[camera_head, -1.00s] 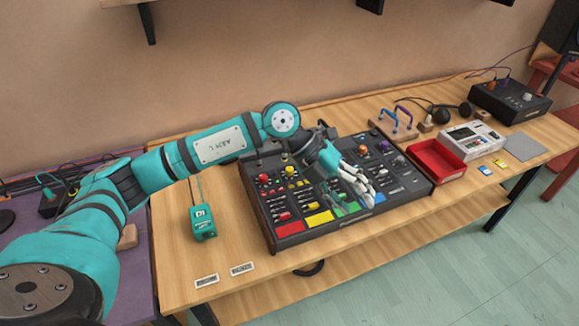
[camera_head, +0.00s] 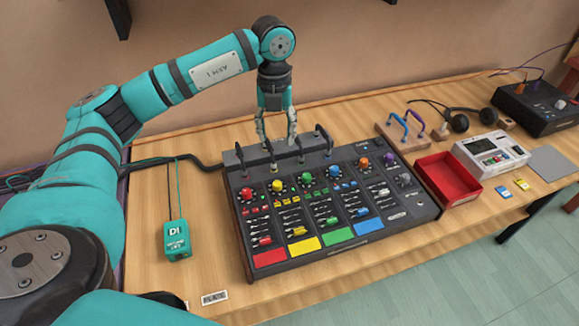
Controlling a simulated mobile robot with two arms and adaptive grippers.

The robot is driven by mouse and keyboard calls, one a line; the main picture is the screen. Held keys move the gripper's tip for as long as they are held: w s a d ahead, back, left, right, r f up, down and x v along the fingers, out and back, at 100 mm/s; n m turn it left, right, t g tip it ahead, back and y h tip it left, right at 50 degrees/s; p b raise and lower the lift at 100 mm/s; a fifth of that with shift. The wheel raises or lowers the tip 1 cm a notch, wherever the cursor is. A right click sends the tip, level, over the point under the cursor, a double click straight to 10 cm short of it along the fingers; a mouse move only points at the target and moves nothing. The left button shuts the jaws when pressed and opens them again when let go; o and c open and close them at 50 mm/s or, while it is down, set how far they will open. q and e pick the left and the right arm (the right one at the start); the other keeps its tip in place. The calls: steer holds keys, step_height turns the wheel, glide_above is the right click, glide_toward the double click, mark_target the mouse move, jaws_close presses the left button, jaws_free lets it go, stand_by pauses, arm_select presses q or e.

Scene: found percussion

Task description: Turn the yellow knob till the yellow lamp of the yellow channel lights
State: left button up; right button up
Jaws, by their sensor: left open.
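The yellow knob (camera_head: 278,186) stands near the top of the second channel on the dark mixer (camera_head: 407,209), between a red knob (camera_head: 246,194) on its left and a green knob (camera_head: 307,178) on its right. The yellow channel ends at a yellow pad (camera_head: 305,245) at the front, with a yellow fader cap (camera_head: 299,231) behind it. I cannot make out whether a yellow lamp is lit. My left gripper (camera_head: 277,141) points down with fingers apart and empty, at the mixer's back edge behind the yellow knob. My right gripper is not in view.
Upright plugs (camera_head: 319,136) line the mixer's back edge close to my gripper. A teal box (camera_head: 176,241) lies to the left. A red tray (camera_head: 449,178), a white device (camera_head: 491,153) and a handle rack (camera_head: 404,131) stand to the right.

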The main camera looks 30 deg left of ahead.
arm_select(q)
steer(key=p, duration=0.2)
glide_toward(277, 183)
step_height(277, 183, down, 8)
steer(key=shift+s+r+p, duration=0.1)
steer(key=shift+p, duration=0.5)
steer(key=shift+f, duration=0.65)
steer(key=c, duration=0.6)
jaws_close()
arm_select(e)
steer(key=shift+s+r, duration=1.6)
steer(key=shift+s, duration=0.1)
